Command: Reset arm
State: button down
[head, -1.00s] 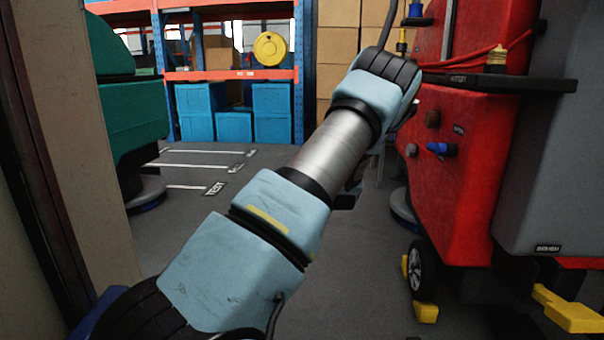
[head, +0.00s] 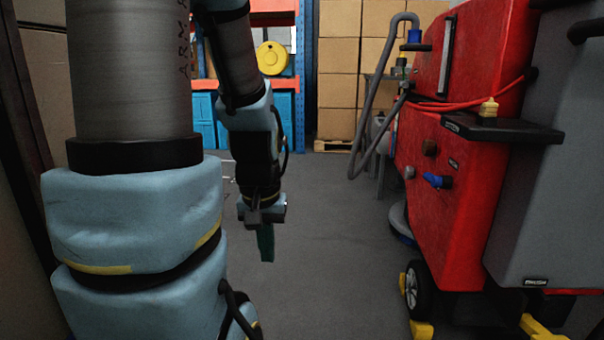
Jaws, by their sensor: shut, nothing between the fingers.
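My arm rises at the left of the head view, bends near the top and comes down in front of the shelving. My gripper (head: 265,243) hangs from its end, pointing down over the open floor. Its green fingers are together with nothing between them. It is clear of the red scrubber machine (head: 445,190) to its right, and touches nothing that I can see. My arm hides part of the left side.
The red machine has a black ledge (head: 500,130) with a small yellow plug (head: 489,107), a blue valve (head: 437,181) and a grey hose (head: 368,110). Blue shelving (head: 303,75) and stacked cartons (head: 338,60) stand behind. The grey floor (head: 330,260) between is clear.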

notch_tip(320, 180, up, 37)
jog(key=p, duration=3.5)
jog(key=shift+w, duration=0.2)
jog(key=c, duration=1.6)
grip_release()
